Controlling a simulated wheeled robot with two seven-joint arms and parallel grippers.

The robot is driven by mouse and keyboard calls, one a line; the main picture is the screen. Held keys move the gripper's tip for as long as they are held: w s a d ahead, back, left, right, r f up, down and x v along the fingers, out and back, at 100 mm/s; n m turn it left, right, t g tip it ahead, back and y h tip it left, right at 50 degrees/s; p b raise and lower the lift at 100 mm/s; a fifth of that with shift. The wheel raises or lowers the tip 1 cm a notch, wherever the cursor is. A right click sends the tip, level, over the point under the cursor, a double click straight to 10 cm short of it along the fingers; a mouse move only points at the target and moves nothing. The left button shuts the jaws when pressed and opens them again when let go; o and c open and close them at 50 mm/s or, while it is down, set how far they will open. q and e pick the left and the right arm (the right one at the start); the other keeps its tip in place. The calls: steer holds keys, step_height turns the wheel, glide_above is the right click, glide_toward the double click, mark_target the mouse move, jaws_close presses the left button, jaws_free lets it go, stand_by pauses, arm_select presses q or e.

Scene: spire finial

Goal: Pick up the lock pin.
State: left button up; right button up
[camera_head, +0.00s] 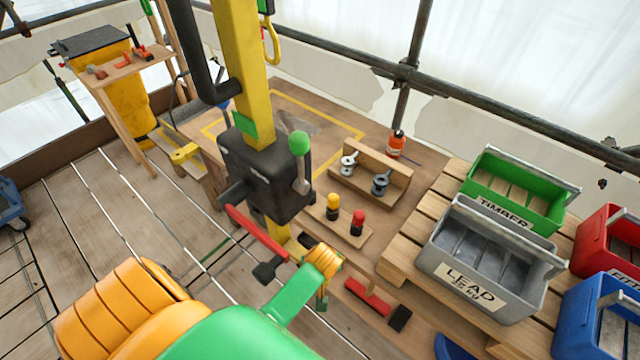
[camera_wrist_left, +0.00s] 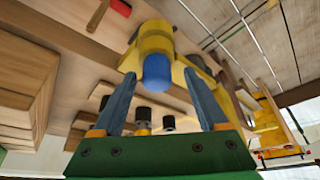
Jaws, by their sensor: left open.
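In the left wrist view, a blue rounded knob (camera_wrist_left: 157,72) sits in a yellow holder (camera_wrist_left: 152,40). It shows between the two blue fingers of my left gripper (camera_wrist_left: 159,76), which stand apart on either side with gaps. It looks like the lock pin, but I cannot confirm this. In the head view my left gripper (camera_head: 322,296) is mostly hidden below its orange wrist, just right of the yellow mast's foot; the blue knob cannot be made out there. My right gripper is not in view.
The yellow mast (camera_head: 245,70) carries a black housing (camera_head: 262,172) and a red lever (camera_head: 255,229). Yellow-topped (camera_head: 333,203) and red-topped (camera_head: 357,222) pegs stand beyond my gripper. Grey (camera_head: 490,257) and green (camera_head: 516,190) bins stand right on a pallet. A red-handled tool (camera_head: 367,296) lies nearby.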

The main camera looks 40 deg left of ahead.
arm_select(q)
steer(key=shift+w+f, duration=0.25)
steer(key=shift+w, duration=0.2)
steer(key=shift+s+r, duration=0.15)
steer(key=shift+s, duration=0.15)
jaws_close()
steer(key=shift+w, duration=0.1)
